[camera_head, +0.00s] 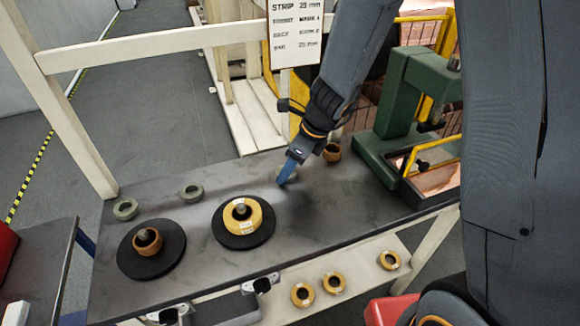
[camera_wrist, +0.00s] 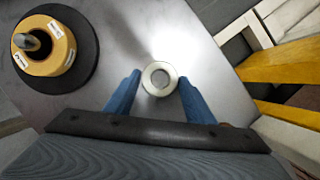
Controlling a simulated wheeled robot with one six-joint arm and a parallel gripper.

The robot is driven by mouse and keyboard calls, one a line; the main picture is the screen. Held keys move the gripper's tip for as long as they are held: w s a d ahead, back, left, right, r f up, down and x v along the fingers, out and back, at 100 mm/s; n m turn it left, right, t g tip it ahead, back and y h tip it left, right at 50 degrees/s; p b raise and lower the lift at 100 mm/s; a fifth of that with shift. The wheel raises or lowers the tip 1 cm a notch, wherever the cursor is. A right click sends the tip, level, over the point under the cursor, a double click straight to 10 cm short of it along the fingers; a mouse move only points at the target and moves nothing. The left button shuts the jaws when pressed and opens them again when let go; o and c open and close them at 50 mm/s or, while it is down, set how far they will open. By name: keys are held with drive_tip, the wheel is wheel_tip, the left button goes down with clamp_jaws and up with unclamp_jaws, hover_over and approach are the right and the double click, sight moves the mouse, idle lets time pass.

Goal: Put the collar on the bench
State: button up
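A grey ring-shaped collar (camera_wrist: 150,72) shows in the wrist view between the tips of my blue fingers. My gripper (camera_wrist: 160,90) is open, with a small gap visible on each side of the ring. In the head view, my gripper (camera_head: 285,180) points down at the dark bench top (camera_head: 330,205), and its fingers partly hide this ring. I cannot tell the exact height of the fingertips above the bench. Two more grey-green collars, one (camera_head: 192,192) nearer the middle and one (camera_head: 125,209) at the left, lie flat on the bench.
A black disc with a yellow roll (camera_head: 262,215) and another with a brown core (camera_head: 147,241) stand on the bench. A brown ring (camera_head: 332,153) lies just behind my gripper. A green machine (camera_head: 385,130) stands at right. Several yellow rings (camera_head: 334,282) rest on the lower shelf.

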drive_tip(key=shift+o, duration=0.9)
drive_tip(key=shift+r, duration=0.15)
drive_tip(key=p+v, duration=0.1)
drive_tip(key=v, duration=1)
drive_tip(key=s+d+n+h, duration=0.2)
drive_tip(key=s+d+n, duration=0.3)
drive_tip(key=n, duration=0.7)
drive_tip(key=s+d+f+n+h, duration=0.1)
drive_tip(key=s+d+n, duration=0.5)
drive_tip(key=n, duration=0.5)
drive_tip(key=shift+s+n+g+h, duration=0.4)
drive_tip(key=shift+s, duration=0.5)
